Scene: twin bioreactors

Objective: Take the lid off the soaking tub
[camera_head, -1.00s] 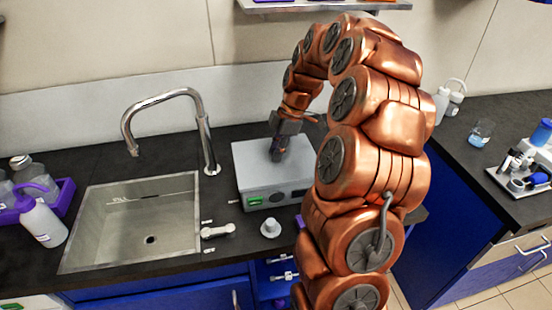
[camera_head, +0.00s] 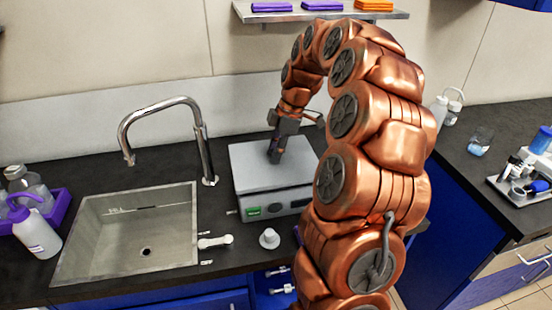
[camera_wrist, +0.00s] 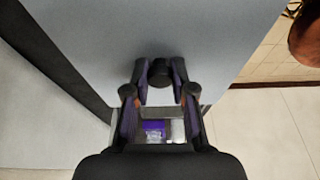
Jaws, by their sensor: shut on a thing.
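The soaking tub (camera_head: 280,203) is a grey box on the dark counter right of the sink, with a green display and a dial on its front. Its flat grey lid (camera_head: 250,160) covers the top, and it fills much of the wrist view (camera_wrist: 110,40). My gripper (camera_head: 274,155) reaches down over the middle of the lid. In the wrist view its fingers (camera_wrist: 160,78) are closed on both sides of the lid's black knob (camera_wrist: 160,70). I cannot tell for certain whether the lid is raised off the tub.
The sink (camera_head: 80,240) and its tall curved faucet (camera_head: 205,155) stand close left. A small pale round piece (camera_head: 269,239) sits before the tub. A wall shelf (camera_head: 300,15) hangs behind. Bottles (camera_head: 35,235) stand far left; the right counter (camera_head: 490,140) has some free room.

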